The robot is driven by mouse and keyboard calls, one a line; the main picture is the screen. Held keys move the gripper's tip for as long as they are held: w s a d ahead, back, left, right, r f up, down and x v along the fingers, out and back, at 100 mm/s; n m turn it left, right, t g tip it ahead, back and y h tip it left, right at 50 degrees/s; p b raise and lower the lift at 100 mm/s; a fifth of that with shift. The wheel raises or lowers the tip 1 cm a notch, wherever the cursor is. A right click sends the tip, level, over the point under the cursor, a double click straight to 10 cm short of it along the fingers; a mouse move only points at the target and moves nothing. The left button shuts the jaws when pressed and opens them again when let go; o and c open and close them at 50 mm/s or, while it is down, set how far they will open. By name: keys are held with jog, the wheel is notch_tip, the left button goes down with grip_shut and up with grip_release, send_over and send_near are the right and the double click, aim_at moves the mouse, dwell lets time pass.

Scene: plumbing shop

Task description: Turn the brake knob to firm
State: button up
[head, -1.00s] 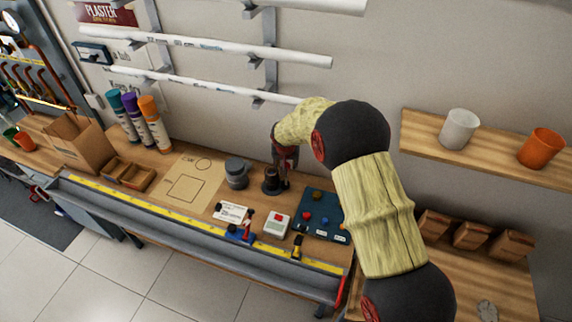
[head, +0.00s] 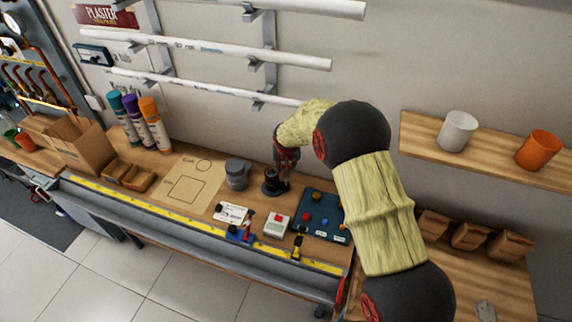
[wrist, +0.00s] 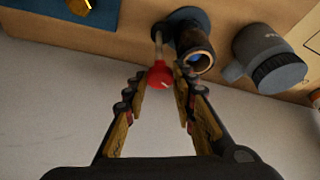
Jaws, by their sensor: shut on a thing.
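A dark upright post with a round base (head: 272,182) stands on the bench. In the wrist view this dark post (wrist: 193,48) has an open round end, and a red ball knob (wrist: 160,76) on a thin pale stem is beside it. I take this red ball to be the brake knob. My gripper (wrist: 161,80) has its two fingers on either side of the red knob and is shut on it; the right finger overlaps the post's edge in the picture. In the head view my gripper (head: 285,166) is at the post, and the knob is hidden there.
A grey lidded jar (head: 237,174) stands left of the post. A dark blue panel (head: 312,228) with coloured knobs lies to the right. In front are a white box with a red button (head: 277,226) and a yellow-edged rail (head: 180,222). A wall shelf (head: 480,155) is at right.

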jog(key=shift+d+r+n+y+p, duration=0.1)
jog(key=shift+n+y+p, duration=0.2)
jog(key=shift+n+p, duration=0.55)
jog(key=shift+n, duration=0.55)
jog(key=shift+w+f+n+y+b, duration=0.1)
jog(key=shift+f+n+y+b, duration=0.1)
jog(key=shift+n+y+b, duration=0.45)
jog(key=shift+d+n+b, duration=0.1)
jog(key=shift+n+b, duration=0.45)
jog(key=shift+b, duration=0.25)
jog(key=shift+r, duration=0.1)
jog(key=o, duration=1.1)
jog(key=shift+o, duration=0.2)
